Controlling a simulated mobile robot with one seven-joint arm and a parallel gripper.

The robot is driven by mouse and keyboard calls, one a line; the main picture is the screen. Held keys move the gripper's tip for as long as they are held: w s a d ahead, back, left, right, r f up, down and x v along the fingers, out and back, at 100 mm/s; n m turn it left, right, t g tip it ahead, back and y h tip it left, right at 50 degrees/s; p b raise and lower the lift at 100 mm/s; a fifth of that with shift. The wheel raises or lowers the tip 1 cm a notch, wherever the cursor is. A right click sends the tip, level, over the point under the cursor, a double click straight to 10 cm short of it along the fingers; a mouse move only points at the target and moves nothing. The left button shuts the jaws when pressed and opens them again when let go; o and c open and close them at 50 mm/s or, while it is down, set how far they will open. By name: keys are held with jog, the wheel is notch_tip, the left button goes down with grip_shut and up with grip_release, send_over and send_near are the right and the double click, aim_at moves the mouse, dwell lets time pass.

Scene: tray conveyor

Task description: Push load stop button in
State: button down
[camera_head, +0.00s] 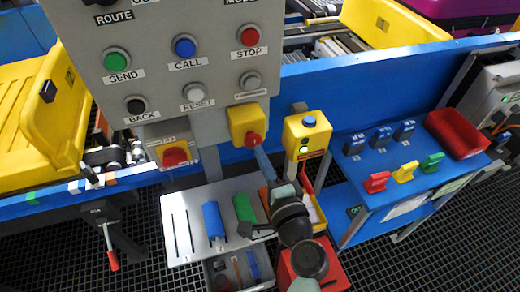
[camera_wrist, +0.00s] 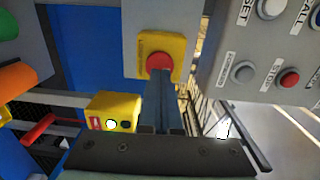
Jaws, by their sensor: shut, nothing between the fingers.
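The load stop button (camera_head: 253,139) is a red mushroom button on a yellow box (camera_head: 236,117) on the lower right of the grey panel. In the wrist view the red button (camera_wrist: 159,62) sits on its yellow box (camera_wrist: 174,43), straight ahead of my fingertips. My gripper (camera_head: 259,152) is shut and empty, its fingers pointing at the button. In the wrist view the fingertips (camera_wrist: 159,76) overlap the button's near edge. I cannot tell whether they touch it or how deep the button sits.
The grey panel (camera_head: 212,45) carries several other buttons, including a red STOP button (camera_head: 248,36). A red-and-yellow switch (camera_head: 174,157) is to the left. A yellow box with a blue button (camera_head: 308,121) stands close right of my gripper. A blue table (camera_head: 350,165) is further right.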

jog(key=shift+w+a, duration=0.25)
jog(key=shift+w, duration=0.35)
